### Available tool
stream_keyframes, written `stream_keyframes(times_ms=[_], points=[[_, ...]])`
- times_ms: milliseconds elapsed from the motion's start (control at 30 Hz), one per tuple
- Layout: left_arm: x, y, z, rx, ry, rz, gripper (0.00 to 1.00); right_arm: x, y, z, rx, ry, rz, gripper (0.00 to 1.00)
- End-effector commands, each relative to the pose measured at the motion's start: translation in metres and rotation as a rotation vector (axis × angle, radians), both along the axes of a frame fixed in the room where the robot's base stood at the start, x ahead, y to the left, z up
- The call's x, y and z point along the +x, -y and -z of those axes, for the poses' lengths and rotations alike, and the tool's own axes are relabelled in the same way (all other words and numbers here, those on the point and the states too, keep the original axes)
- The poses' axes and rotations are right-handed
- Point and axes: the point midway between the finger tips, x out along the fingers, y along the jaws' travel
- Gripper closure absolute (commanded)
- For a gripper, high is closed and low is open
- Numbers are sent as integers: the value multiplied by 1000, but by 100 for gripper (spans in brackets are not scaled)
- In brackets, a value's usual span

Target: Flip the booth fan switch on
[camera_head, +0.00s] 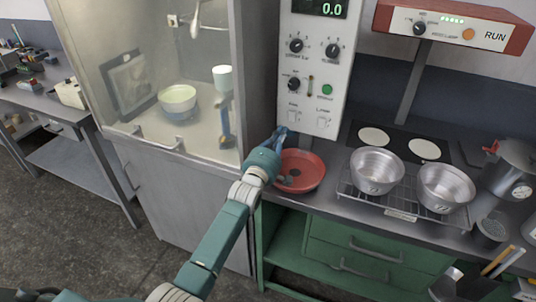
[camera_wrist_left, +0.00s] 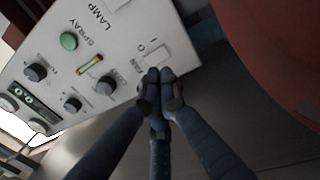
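The booth's white control panel (camera_head: 313,70) carries knobs, a green button and two pale rocker switches low down. The fan switch (camera_head: 294,117) is the left one; in the left wrist view the fan switch (camera_wrist_left: 156,53) sits beside its FAN label. My right gripper is not in view.
The lamp switch (camera_head: 323,121) is close on the right. A red dish (camera_head: 303,170) lies under my left gripper. Two metal pans (camera_head: 376,171) stand on a rack to the right, near a hotplate (camera_head: 402,143). The glass-fronted booth (camera_head: 125,75) is on the left.

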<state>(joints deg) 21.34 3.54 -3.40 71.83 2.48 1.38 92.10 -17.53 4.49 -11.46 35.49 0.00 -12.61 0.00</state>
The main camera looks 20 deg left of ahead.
Motion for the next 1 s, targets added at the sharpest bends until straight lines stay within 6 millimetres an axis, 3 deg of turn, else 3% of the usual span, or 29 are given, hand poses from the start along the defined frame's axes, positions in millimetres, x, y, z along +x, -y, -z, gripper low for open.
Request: stream_keyframes(times_ms=[100,200,400,500,800,1000], points=[[-19,-1,5,0,-1,0,100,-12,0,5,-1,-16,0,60],[-36,-1,8,0,-1,1,100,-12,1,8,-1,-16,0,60],[-70,-3,12,0,-1,0,100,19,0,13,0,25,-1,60],[-80,-3,12,0,-1,0,100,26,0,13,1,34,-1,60],[-86,-3,11,0,0,0,100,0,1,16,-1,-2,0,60],[-86,-3,11,0,0,0,100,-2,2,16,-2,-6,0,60]])
